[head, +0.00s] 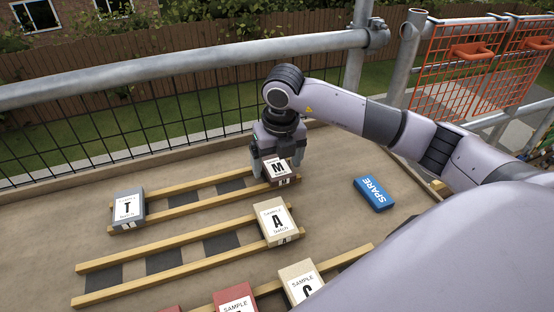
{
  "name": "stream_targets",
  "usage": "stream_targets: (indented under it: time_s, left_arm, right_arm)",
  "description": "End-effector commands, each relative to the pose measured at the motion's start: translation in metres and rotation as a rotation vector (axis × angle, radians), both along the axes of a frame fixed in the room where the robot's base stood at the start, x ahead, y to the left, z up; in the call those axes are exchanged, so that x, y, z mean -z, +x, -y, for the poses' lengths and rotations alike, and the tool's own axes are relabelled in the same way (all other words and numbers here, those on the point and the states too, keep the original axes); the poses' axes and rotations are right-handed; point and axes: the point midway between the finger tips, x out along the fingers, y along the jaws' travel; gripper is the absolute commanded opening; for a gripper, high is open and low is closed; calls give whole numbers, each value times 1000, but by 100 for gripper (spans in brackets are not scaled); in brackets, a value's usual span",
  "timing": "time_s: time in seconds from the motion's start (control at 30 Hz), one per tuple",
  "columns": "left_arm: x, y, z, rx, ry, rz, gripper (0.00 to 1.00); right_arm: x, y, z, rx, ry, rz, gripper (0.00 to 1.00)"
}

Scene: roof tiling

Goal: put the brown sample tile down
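The brown sample tile (280,174), with a white label marked M, is at the right end of the far pair of wooden battens (190,196). My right gripper (277,170) reaches down over it from above, with one finger at each side of the tile, and appears shut on it. The tile looks level and at batten height; whether it bears on the battens or hangs just above them, I cannot tell. The gripper body hides its far edge. My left gripper is not in view.
A grey T tile (129,208) sits at the far battens' left end. A cream A tile (274,221) sits on the middle battens (170,259). Another cream tile (300,280) and a red tile (236,300) are nearer. A blue SPARE block (374,194) lies right. A mesh railing (120,135) stands behind.

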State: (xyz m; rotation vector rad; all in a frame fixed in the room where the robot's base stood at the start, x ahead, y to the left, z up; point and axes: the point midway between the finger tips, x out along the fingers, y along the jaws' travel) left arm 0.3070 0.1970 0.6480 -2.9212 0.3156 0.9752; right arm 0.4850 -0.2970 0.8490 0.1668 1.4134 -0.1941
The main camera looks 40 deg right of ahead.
Motion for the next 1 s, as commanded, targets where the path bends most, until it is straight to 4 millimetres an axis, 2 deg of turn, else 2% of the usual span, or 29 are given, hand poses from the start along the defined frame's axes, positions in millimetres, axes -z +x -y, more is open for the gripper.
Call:
stream_targets:
  time_s: [0.27,0.43,0.47,0.8,1.0]
  left_arm:
    - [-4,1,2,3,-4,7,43]
    - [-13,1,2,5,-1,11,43]
    - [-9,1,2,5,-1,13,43]
    - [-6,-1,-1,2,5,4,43]
    - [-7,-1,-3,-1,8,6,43]
  right_arm:
    - [-1,0,0,0,0,0,87]
    - [-15,0,0,0,0,1,87]
    - [-19,0,0,0,0,3,87]
    - [-93,-11,-3,0,0,5,87]
    - [-121,-16,-4,1,1,1,87]
